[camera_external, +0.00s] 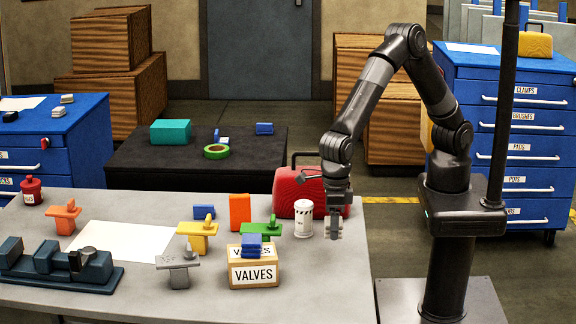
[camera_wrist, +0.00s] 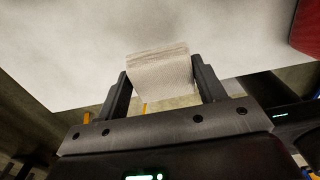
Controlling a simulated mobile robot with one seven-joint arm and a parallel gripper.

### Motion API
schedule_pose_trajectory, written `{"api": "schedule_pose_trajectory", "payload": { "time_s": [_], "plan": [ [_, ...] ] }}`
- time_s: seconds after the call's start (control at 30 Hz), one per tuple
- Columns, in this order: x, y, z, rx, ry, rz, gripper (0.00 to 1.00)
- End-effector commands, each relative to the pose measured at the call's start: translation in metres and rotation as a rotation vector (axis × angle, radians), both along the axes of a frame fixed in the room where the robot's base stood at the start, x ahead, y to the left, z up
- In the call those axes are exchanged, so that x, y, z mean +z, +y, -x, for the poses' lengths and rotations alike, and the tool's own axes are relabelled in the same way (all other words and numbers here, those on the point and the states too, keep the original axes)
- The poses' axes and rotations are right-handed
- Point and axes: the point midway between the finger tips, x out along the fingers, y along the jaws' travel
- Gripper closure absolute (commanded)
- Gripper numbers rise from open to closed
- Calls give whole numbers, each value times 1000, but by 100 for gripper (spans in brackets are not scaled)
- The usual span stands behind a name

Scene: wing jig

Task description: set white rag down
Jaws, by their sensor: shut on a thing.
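The white rag (camera_wrist: 160,72) is a small folded, woven cloth. In the wrist view it sits between the two fingers of my gripper (camera_wrist: 160,82), which is shut on it. In the outside view my gripper (camera_external: 335,230) points down at the right end of the grey table (camera_external: 340,280), just right of a white canister. The rag is hard to make out there. I cannot tell whether it touches the tabletop.
The white canister (camera_external: 303,218) stands close to my gripper, with a red case (camera_external: 295,190) behind. A VALVES box (camera_external: 254,273), a green block stand (camera_external: 260,229) and an orange block (camera_external: 240,212) are further left. The table's right front corner is clear.

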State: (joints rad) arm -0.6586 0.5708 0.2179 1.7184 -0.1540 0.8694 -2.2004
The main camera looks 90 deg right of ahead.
Motion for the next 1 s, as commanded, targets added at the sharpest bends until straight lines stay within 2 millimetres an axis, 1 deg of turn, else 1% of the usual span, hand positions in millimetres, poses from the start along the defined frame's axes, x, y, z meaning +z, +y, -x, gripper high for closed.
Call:
{"api": "schedule_pose_trajectory", "payload": {
  "time_s": [0.03, 0.1, 0.27, 0.5, 0.87, 0.9, 1.0],
  "plan": [
    [-10, 0, 1, 2, 2, 2, 59],
    [-19, 1, 1, 1, 1, 1, 59],
    [-30, 1, 0, 0, 0, -1, 59],
    [-61, 0, 0, 0, 1, 1, 59],
    [-66, 0, 0, -1, 0, 0, 59],
    [-66, 1, 0, 0, 0, -1, 35],
    [-66, 1, 0, 0, 0, 0, 27]
  ]
}}
